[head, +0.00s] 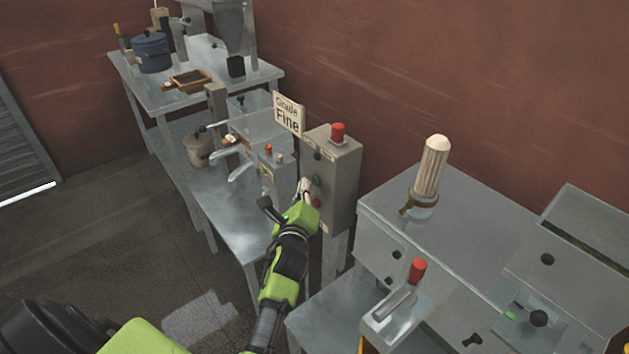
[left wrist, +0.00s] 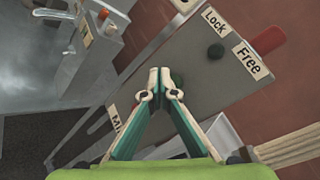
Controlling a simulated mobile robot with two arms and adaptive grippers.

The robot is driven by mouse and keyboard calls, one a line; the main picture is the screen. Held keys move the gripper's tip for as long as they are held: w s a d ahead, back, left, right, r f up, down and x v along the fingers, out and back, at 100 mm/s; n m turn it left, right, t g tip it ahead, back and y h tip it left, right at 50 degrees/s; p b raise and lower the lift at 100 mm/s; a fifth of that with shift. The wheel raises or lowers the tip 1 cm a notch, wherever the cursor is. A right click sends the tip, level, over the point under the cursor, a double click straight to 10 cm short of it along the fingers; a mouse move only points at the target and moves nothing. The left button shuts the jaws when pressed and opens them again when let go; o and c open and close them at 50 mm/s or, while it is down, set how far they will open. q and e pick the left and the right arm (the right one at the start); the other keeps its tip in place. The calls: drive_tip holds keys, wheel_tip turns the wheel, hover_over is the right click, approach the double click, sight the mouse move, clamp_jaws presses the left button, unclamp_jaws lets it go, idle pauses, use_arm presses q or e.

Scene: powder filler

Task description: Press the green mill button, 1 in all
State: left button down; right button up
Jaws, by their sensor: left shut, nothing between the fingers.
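A grey control box (head: 342,172) stands on a post, with a small green button (head: 316,179) on its front face and a red button (head: 315,202) below it. My left gripper (head: 305,187) is shut and empty, with its tips at the box's front beside the green button. In the left wrist view the shut fingertips (left wrist: 159,76) lie over the grey panel (left wrist: 150,60), and the dark green button (left wrist: 177,76) shows partly just behind them. I cannot tell whether the tips touch it. My right gripper is not in view.
A red knob (head: 338,132) tops the box, beside a "Grade Fine" sign (head: 287,114). The panel has a dark knob (left wrist: 216,51) between "Lock" and "Free" labels. Metal machines stand left and right, one with a red-topped lever (head: 417,271). A pot (head: 152,52) stands on the far table.

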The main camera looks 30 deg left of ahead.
use_arm(q)
drive_tip(key=shift+w, duration=0.1)
drive_tip(key=shift+w+d, duration=0.2)
drive_tip(key=shift+w, duration=0.15)
drive_tip(key=shift+w+d+b, duration=0.2)
drive_tip(key=shift+w+b, duration=0.1)
drive_tip(key=shift+w, duration=0.1)
idle(0.9)
idle(0.3)
drive_tip(key=shift+s+a+p, duration=0.35)
drive_tip(key=shift+s+p, duration=0.1)
drive_tip(key=shift+s, duration=0.4)
drive_tip(key=s, duration=0.1)
drive_tip(key=s+a+p, duration=0.1)
drive_tip(key=s, duration=0.1)
drive_tip(key=s+a+p, duration=0.1)
drive_tip(key=shift+s, duration=0.3)
